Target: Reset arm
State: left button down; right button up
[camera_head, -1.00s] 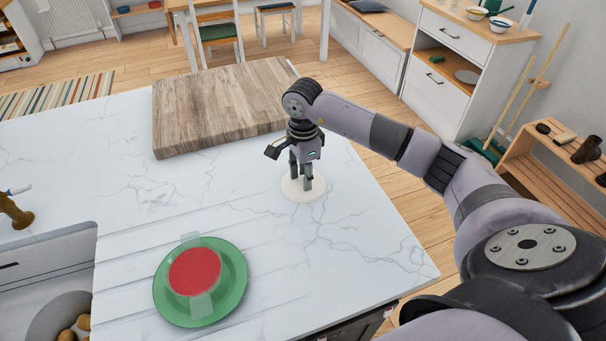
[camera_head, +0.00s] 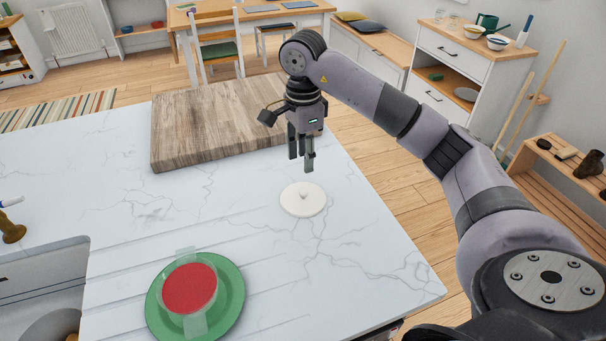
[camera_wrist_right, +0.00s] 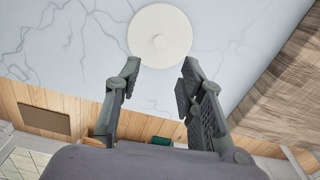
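My right gripper (camera_head: 301,162) hangs above the counter in the head view, fingers pointing down, apart and empty. A round white lid (camera_head: 303,199) with a small knob lies flat on the marble counter just below it, not touching the fingers. In the right wrist view the lid (camera_wrist_right: 160,34) shows beyond the two open fingertips (camera_wrist_right: 160,68). A green plate (camera_head: 236,293) holds a clear two-handled dish with red contents (camera_head: 190,288) near the front of the counter. My left gripper is not in view.
A thick wooden board (camera_head: 215,120) lies on the counter behind the lid. A sink (camera_head: 40,285) is at the left front. The marble counter (camera_head: 370,235) is clear around the lid. A white drawer cabinet (camera_head: 455,75) and a wooden bench stand beyond on the right.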

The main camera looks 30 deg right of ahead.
jog(key=shift+r, duration=0.65)
